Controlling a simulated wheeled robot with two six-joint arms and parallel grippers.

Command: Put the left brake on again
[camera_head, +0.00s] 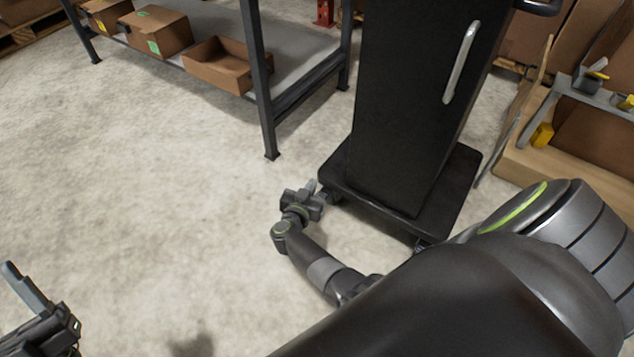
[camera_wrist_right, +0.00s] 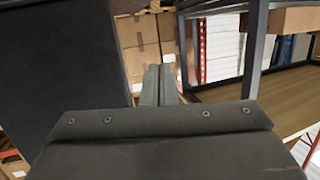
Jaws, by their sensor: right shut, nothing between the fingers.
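A tall black cabinet (camera_head: 405,110) with a silver handle (camera_head: 461,62) stands on a wide black base (camera_head: 390,205) with casters. The left caster (camera_head: 327,198) at the base's near left corner is mostly hidden by my right gripper. Its brake lever cannot be made out. My right gripper (camera_head: 312,187) is low by that corner, shut and empty; whether it touches the caster is unclear. In the right wrist view its closed fingers (camera_wrist_right: 158,85) point ahead, with the cabinet's dark side (camera_wrist_right: 60,70) at left. My left gripper (camera_head: 28,288) is at the lower left, partly cut off, away from the cabinet.
Another caster (camera_head: 420,244) shows under the base's front corner. A metal rack (camera_head: 270,120) with cardboard boxes (camera_head: 155,32) stands behind to the left. A wooden bench (camera_head: 560,170) with yellow items is at right. The pale floor at left is clear.

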